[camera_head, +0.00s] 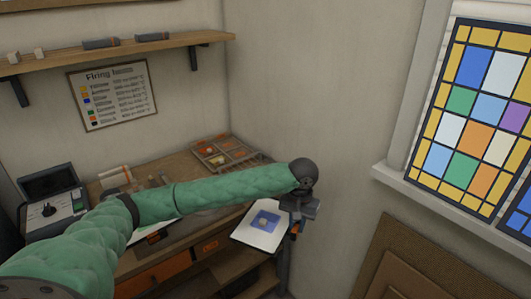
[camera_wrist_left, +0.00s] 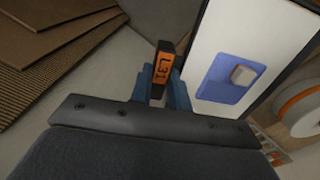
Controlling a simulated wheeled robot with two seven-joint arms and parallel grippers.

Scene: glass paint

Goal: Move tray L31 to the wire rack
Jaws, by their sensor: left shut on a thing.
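Tray L31 (camera_head: 244,238) is a white, dark-edged board with a blue glass piece (camera_head: 266,222) and a small pale block on it. It is tilted in the head view, near the front right end of the workbench. In the left wrist view, its dark grip with the orange L31 label (camera_wrist_left: 162,72) sits between the blue fingers of my left gripper (camera_wrist_left: 162,88). My left gripper (camera_head: 295,220) is shut on this grip, at the tray's right side. Its fingertips are hard to make out in the head view.
The workbench (camera_head: 180,165) holds a divided box (camera_head: 226,152) of coloured pieces at its back right and an open dark case (camera_head: 50,192) at left. A wall shelf (camera_head: 120,48) hangs above. A stained-glass window (camera_head: 478,110) is at right. Brown boards (camera_wrist_left: 55,50) show in the wrist view.

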